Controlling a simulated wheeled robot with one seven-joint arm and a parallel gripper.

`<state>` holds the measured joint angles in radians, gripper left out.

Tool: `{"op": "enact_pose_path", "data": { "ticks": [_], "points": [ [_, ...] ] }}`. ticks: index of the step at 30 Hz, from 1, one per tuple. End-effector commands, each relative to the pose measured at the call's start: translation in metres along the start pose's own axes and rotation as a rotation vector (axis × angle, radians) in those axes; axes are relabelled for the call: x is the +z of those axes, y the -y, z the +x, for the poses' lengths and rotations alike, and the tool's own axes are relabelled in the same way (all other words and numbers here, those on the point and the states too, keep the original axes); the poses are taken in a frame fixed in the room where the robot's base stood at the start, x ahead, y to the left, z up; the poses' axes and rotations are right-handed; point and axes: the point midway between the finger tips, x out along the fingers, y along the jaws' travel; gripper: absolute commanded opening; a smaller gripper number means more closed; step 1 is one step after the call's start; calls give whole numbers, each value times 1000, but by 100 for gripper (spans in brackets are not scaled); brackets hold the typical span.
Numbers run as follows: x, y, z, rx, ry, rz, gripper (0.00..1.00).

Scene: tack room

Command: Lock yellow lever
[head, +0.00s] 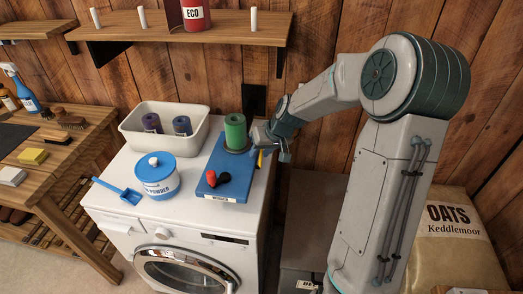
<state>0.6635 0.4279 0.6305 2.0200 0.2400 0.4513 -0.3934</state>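A blue board (234,166) lies on top of the white washing machine (182,221). A green cylinder (235,131) stands at its far end, and a red-and-black handle (217,179) sits near its front. A small yellow piece (260,158), which looks like the yellow lever, shows at the board's right edge, mostly hidden by my gripper. My gripper (258,138) is at the far right of the board, close beside the green cylinder and the yellow piece. Its fingers are too small and overlapped to tell whether they are open or touching anything.
A white bin (141,143) with dark rolls stands behind a blue-and-white powder tub (157,177) and a blue scoop (124,191). A wooden shelf (190,34) hangs above on the wall. A wooden bench (60,175) is at left, an oats sack (456,235) at right.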

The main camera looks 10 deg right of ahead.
Motion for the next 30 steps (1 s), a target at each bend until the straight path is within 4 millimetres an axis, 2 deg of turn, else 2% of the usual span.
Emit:
{"op": "enact_pose_path", "data": {
  "ticks": [6, 9, 10, 20, 30],
  "points": [
    [0, 0, 0, 0, 0, 0, 31],
    [0, 0, 0, 0, 0, 0, 4],
    [0, 0, 0, 0, 0, 0, 0],
    [2, 0, 1, 9, -17, -8, 0],
    [8, 3, -2, 65, -140, -70, 0]
  ]
}}
